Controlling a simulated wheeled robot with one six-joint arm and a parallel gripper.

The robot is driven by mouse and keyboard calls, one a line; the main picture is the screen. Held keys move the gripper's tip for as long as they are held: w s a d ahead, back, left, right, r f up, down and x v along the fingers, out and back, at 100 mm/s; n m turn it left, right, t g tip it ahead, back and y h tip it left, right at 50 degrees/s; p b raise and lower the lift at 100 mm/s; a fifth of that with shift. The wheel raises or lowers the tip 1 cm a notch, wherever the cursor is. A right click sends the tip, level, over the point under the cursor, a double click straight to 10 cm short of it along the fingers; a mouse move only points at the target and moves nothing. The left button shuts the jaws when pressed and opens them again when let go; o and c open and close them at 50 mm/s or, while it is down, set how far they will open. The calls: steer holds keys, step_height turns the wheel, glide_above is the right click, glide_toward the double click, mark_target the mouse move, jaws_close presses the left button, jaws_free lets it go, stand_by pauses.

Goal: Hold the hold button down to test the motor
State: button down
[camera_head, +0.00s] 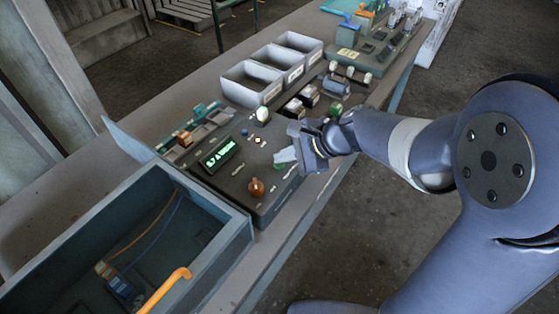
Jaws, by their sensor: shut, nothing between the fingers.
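A dark control panel (232,186) lies on the bench with a lit green display (219,155). An orange-brown knob (256,187), a white round-topped part (262,114) and several small buttons and labels are on it. My gripper (284,157) is shut and empty, over the panel's right side. A small green part (279,166) shows at its fingertips, partly hidden by them. I cannot tell whether the fingertips touch it, or which control is the hold button.
An open blue-grey housing (237,232) with wires and an orange handle (166,289) stands at the near left. Grey bins (252,83) and another device (368,48) stand farther along the bench. Small blocks and switches crowd the space beyond my gripper. The floor to the right is clear.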

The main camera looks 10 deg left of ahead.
mark_target(284, 165)
steer(key=shift+r+p, duration=0.7)
steer(key=shift+r, duration=0.1)
step_height(284, 165, up, 5)
steer(key=p, duration=0.4)
steer(key=shift+r, duration=0.1)
stand_by(0.5)
